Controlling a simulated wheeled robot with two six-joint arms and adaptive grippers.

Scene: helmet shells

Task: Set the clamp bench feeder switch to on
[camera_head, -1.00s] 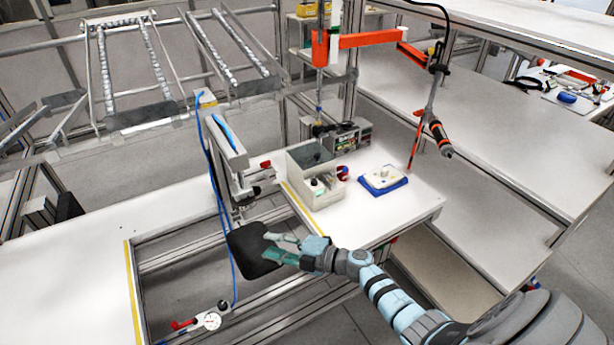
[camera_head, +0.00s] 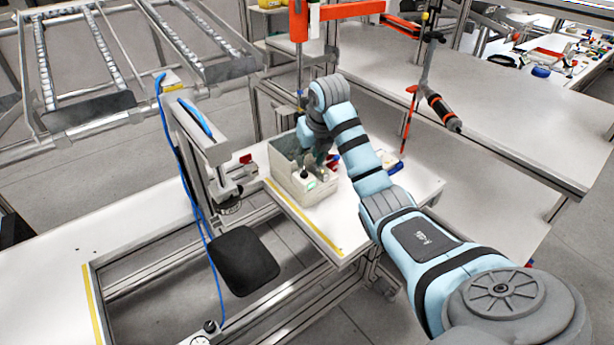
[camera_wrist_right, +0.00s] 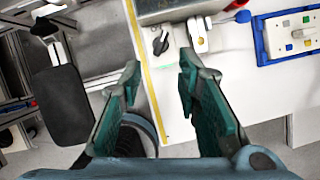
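The grey control box (camera_head: 285,158) stands on the white bench, beside the clamp press (camera_head: 215,160). A black rotary switch knob (camera_wrist_right: 160,42) shows on its pale front in the right wrist view, set at a slant; its markings are too small to read. A green spot (camera_head: 311,184) shows near the knob in the head view. My right gripper (camera_head: 318,158) is at the box, partly hidden by its own wrist. In the right wrist view its fingers (camera_wrist_right: 158,78) are spread apart with nothing between them, and the knob lies beyond their tips. My left gripper is out of view.
A black pad (camera_head: 247,260) sits in front of the press. A blue tray (camera_wrist_right: 258,40) with a white block lies right of the box. A hanging orange-and-black screwdriver (camera_head: 440,110) is further right. A blue hose (camera_head: 185,200) runs down the press.

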